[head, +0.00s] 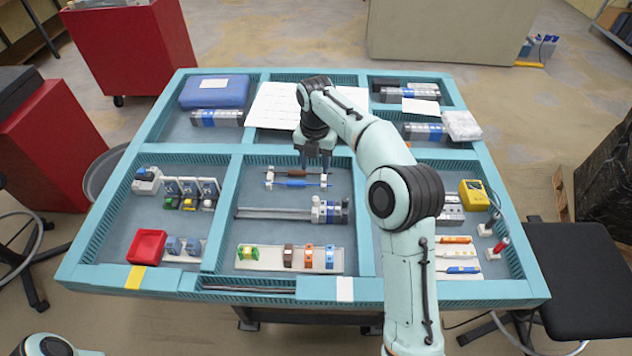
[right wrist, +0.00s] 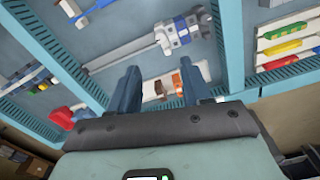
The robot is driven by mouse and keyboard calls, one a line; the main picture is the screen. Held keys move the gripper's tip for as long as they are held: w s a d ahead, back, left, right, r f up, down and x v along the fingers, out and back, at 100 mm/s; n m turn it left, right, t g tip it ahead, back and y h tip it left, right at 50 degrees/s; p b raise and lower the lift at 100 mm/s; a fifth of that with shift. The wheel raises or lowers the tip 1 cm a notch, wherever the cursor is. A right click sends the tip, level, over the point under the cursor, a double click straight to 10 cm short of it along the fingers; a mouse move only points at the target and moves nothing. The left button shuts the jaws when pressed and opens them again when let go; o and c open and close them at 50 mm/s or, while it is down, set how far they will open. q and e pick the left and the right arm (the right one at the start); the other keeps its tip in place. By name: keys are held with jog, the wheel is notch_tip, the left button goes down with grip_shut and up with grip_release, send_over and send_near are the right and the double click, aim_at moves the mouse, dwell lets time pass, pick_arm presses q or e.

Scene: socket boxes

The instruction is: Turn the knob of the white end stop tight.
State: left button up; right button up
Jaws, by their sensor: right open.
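A metal rail (head: 275,214) lies in the middle compartment, with a cluster of white, grey and blue blocks (head: 330,211) at its right end. In the right wrist view the rail (right wrist: 120,53) carries a narrow white block (right wrist: 163,36), which may be the white end stop, beside grey and blue blocks (right wrist: 185,28). I cannot make out its knob. My right gripper (head: 316,162) points down behind the rail, above the screwdrivers, apart from the blocks. Its open, empty fingers also show in the right wrist view (right wrist: 160,85). My left gripper is out of view.
A brown-handled screwdriver (head: 302,173) and a blue-handled one (head: 297,183) lie behind the rail. A pale strip with coloured blocks (head: 289,258) lies in front. Teal dividers (head: 222,220) bound the compartment. A red tray (head: 147,246) lies left, a yellow meter (head: 474,195) right.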

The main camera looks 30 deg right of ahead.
jog(key=b, duration=0.1)
send_near(316, 198)
jog(key=shift+s+a+f, duration=0.1)
jog(key=shift+a+f, duration=0.05)
notch_tip(316, 198, down, 7)
jog(key=shift+f+b, duration=0.15)
jog(key=shift+b, duration=0.5)
jog(key=shift+f, duration=0.45)
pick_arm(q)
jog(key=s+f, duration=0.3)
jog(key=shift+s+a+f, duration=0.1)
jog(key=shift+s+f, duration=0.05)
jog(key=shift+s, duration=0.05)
pick_arm(e)
grip_shut()
